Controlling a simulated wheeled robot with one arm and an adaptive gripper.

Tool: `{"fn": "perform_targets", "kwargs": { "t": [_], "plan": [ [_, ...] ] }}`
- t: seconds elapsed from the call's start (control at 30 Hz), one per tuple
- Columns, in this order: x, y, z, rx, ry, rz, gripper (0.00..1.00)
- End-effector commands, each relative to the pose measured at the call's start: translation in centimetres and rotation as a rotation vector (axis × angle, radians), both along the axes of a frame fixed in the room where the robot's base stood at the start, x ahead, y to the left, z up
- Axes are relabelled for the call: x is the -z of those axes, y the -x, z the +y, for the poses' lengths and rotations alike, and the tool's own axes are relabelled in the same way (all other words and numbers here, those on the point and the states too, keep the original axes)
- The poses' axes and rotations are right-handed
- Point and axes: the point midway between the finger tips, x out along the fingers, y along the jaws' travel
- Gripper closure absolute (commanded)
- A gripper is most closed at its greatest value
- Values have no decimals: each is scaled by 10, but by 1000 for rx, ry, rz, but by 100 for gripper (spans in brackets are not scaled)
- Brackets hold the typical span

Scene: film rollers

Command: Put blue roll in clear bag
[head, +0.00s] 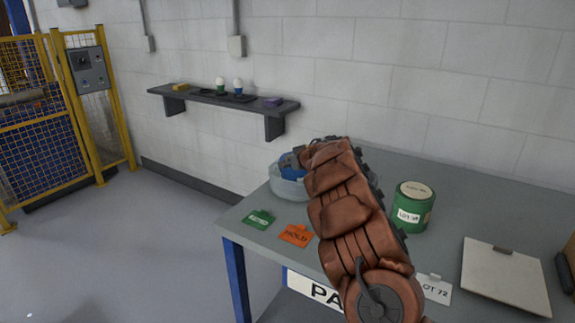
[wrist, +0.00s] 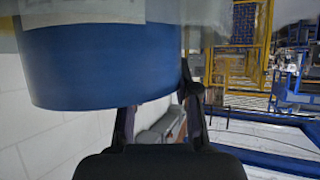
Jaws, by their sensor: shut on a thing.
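The blue roll (head: 291,173) shows in the head view at the table's far left corner, partly hidden by my arm. It sits inside the outline of the clear bag (head: 287,190), a round, see-through, pale blue shape on the table. My gripper (head: 289,160) is shut on the blue roll. In the wrist view the blue roll (wrist: 100,65) fills the upper left, with a white label at its top, and my gripper's dark fingers (wrist: 157,105) reach its edge. Whether the roll touches the bag's bottom is hidden.
A green roll (head: 408,222) with a LOT label stands right of my arm. A green tag (head: 259,218), an orange HOLD tag (head: 296,235) and a white LOT 72 tag (head: 433,290) lie near the front edge. A pale board (head: 505,277) lies at right. A wall shelf (head: 220,97) holds small items.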

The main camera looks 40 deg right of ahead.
Motion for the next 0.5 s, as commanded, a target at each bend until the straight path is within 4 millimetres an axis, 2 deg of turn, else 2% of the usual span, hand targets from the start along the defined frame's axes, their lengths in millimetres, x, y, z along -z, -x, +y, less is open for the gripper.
{"fn": "perform_targets", "kwargs": {
  "t": [0.17,0.2,0.4,0.5],
  "plan": [
    [-1,0,0,1,0,-3,100],
    [0,0,0,1,0,-1,67],
    [1,0,0,0,0,-1,46],
    [1,0,0,0,0,-1,44]
  ]
}}
